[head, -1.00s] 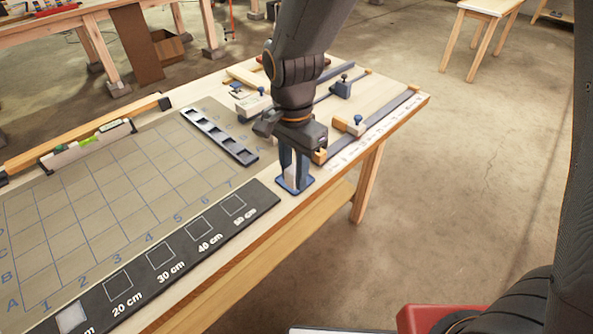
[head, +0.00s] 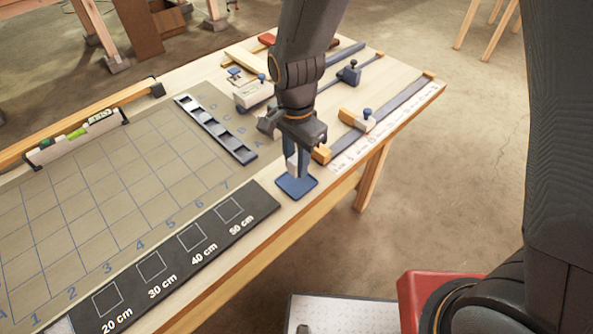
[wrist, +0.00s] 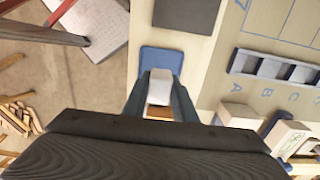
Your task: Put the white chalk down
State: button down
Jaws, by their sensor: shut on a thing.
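The white chalk (wrist: 160,85) is a pale block held between the fingers of my gripper (wrist: 159,97) in the wrist view. In the head view my gripper (head: 295,166) points down over a small blue pad (head: 296,185) near the table's front edge, with the chalk (head: 292,163) partly hidden between its fingers. The blue pad (wrist: 161,60) shows just beyond the chalk in the wrist view. The chalk appears to be above the pad; whether it touches cannot be told.
A dark strip (head: 170,255) with marked squares and a gridded mat (head: 90,205) lie to the left. A slotted tray (head: 215,130) lies behind. Clamps (head: 357,120) and a ruled bar stand to the right. The table's front edge is close.

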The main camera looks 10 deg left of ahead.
aim_at(296, 182)
jog(key=shift+f+p, duration=0.4)
jog(key=shift+f, duration=1.7)
jog(key=shift+s+f, duration=0.1)
jog(key=shift+f, duration=0.2)
